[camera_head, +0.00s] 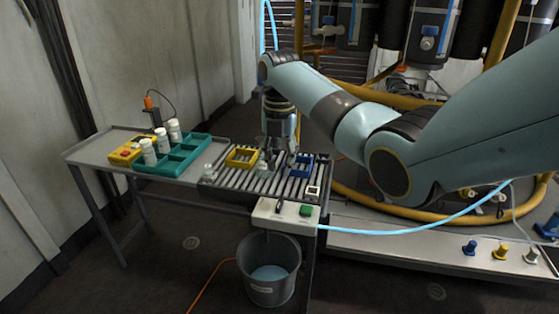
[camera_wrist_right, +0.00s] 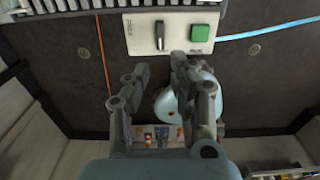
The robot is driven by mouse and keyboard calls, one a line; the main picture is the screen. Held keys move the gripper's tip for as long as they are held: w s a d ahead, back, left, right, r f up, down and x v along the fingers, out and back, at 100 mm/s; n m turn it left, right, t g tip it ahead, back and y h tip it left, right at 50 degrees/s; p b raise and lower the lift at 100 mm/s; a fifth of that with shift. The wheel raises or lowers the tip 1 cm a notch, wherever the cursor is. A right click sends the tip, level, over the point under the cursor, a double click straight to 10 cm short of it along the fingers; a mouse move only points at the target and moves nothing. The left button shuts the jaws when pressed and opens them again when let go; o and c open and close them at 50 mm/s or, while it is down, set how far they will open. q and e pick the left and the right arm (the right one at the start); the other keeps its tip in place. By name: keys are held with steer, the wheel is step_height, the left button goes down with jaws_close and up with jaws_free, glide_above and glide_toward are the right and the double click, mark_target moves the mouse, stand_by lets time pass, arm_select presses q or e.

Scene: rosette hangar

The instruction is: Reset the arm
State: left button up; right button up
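My right arm reaches in from the right in the head view. Its gripper (camera_head: 279,160) points down over the roller conveyor (camera_head: 272,184), between a yellow frame (camera_head: 241,157) and a blue frame (camera_head: 302,166). In the right wrist view the two fingers of this gripper (camera_wrist_right: 160,72) stand apart, and I see nothing held between them. A pale blue rounded shape (camera_wrist_right: 182,98) shows behind the finger on the right; I cannot tell what it is. My left arm and gripper are not in view.
A control box (camera_head: 285,213) with a green button is on the conveyor's front edge, above a bucket (camera_head: 268,287). To the left, a table (camera_head: 100,146) holds a teal tray (camera_head: 180,166) with white bottles and a yellow box (camera_head: 124,158). A blue hose (camera_head: 400,232) runs right.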

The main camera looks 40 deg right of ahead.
steer(key=shift+r, duration=0.2)
steer(key=shift+f, duration=0.1)
steer(key=s+a+f+g, duration=0.2)
steer(key=s+f+g, duration=0.2)
steer(key=s+f, duration=1.4)
steer(key=s+a+f+m, duration=0.1)
steer(key=s+f+m, duration=0.6)
steer(key=s, duration=0.7)
steer(key=s+a+f+m+t, duration=0.1)
steer(key=s+f+m, duration=0.55)
steer(key=s, duration=0.75)
steer(key=s+a+f+m, duration=0.1)
steer(key=s+f+m, duration=0.4)
steer(key=s+f, duration=0.7)
steer(key=m+t, duration=0.1)
steer(key=m, duration=0.1)
steer(key=w+r+m+t, duration=0.1)
steer(key=m, duration=0.2)
steer(key=w+m+t, duration=0.1)
steer(key=m, duration=0.1)
steer(key=shift+d+r+m+t+h, duration=0.1)
steer(key=shift+r+m+t+h, duration=0.2)
steer(key=shift+h, duration=0.1)
